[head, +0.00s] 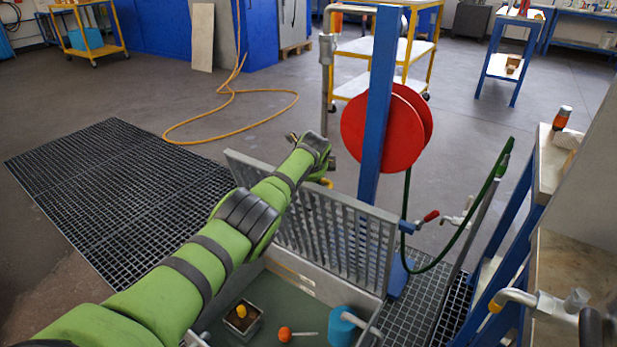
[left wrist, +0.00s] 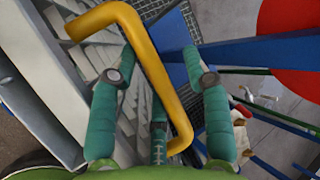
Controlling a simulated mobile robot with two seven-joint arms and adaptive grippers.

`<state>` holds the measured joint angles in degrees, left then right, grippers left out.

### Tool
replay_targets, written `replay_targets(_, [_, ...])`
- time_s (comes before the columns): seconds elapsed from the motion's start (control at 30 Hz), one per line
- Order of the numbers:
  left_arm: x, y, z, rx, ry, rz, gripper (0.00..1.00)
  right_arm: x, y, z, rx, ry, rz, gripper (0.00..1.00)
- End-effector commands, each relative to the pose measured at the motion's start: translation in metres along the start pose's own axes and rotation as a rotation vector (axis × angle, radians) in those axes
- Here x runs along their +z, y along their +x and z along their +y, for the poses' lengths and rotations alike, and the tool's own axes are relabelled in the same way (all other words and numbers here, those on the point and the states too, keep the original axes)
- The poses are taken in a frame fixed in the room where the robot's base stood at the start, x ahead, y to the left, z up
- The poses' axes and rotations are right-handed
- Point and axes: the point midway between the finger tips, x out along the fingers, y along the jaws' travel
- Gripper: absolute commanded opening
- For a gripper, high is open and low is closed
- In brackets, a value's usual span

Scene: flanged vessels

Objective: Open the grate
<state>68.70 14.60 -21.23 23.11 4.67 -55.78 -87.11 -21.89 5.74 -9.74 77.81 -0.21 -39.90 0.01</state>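The grate (head: 300,215), a grey slatted panel, stands raised and nearly upright along the back of an open pit (head: 275,325). Its yellow handle (head: 327,182) shows in part beside my left gripper (head: 318,150) near the panel's top edge. In the left wrist view the bent yellow handle (left wrist: 150,60) runs between the fingers of my left gripper (left wrist: 157,58). The fingers are spread, with gaps around the handle; whether any finger touches it I cannot tell. Grey slats (left wrist: 60,95) show at the left of that view. My right gripper is not in view.
A blue post (head: 377,100) with a red hose reel (head: 385,130) stands just behind the grate. A small box (head: 242,318), an orange-headed tool (head: 285,334) and a blue cylinder (head: 343,327) lie in the pit. Floor grating (head: 110,190) and a yellow hose (head: 225,125) lie left.

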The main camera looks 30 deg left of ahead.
Motion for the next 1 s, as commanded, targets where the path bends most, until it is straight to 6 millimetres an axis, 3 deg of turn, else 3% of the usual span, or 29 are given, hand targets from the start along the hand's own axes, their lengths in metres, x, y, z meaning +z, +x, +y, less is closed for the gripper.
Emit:
replay_targets(0.53, [0.002, -0.007, 0.002, 0.006, -0.001, -0.003, 0.49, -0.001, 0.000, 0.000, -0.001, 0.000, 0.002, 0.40])
replay_targets(0.77, [0.002, -0.026, 0.003, 0.004, 0.001, -0.003, 0.49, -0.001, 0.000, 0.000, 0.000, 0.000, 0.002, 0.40])
replay_targets(1.0, [0.001, -0.059, 0.001, 0.001, 0.000, -0.002, 0.49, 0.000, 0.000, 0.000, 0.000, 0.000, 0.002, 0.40])
